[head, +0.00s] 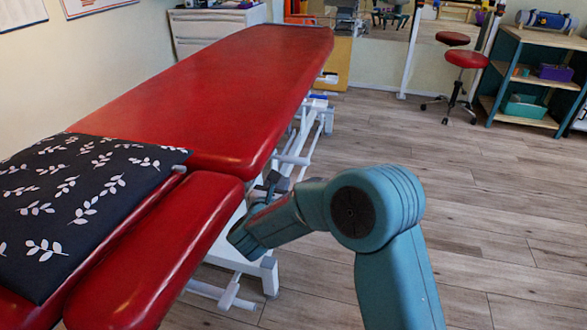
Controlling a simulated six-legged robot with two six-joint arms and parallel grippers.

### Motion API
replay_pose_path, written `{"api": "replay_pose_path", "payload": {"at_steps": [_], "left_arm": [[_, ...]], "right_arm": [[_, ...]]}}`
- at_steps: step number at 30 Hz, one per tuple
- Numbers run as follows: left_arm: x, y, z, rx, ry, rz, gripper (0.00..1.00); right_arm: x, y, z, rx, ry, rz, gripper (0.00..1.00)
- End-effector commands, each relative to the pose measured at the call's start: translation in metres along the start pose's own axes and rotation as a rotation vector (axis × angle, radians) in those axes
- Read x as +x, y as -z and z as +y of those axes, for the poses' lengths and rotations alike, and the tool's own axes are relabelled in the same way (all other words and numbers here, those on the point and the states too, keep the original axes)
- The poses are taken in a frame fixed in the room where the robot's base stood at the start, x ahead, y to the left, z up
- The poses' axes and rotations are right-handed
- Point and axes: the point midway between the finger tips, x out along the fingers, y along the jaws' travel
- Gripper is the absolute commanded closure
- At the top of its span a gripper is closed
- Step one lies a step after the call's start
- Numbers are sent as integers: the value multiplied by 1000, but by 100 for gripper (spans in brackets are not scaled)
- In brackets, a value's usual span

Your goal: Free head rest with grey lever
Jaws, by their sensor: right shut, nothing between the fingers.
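The head rest is the red padded section at the lower left, with a red side pad (150,262) along its right. A dark pillow with white leaves (75,200) covers much of it. A gap separates it from the long red main pad (215,95) of the treatment table. I cannot clearly make out the grey lever; the frame under the near corner is partly hidden by my arm. My right gripper (270,184) is shut and empty, beside the right edge near the joint between main pad and side pad. My left gripper is not in view.
White table legs and bars (232,292) stand under the pads, close to my right arm. The wooden floor (480,230) to the right is clear. A red stool (466,60) and a teal shelf (540,75) stand at the far right; a white drawer cabinet (210,25) is at the back.

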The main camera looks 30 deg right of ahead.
Motion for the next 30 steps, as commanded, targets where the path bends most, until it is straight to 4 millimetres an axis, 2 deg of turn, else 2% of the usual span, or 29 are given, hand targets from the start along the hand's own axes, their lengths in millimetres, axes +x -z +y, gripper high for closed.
{"api": "replay_pose_path", "payload": {"at_steps": [1,6,13,19,30], "left_arm": [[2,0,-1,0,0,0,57],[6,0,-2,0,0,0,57],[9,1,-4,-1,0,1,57],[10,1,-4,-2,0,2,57],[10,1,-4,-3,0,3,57]], "right_arm": [[12,1,-2,1,5,-1,100],[50,2,-1,1,4,0,100],[88,1,-1,0,2,-1,100],[101,0,0,-1,0,-1,100],[102,0,0,-1,-1,-1,100]]}}
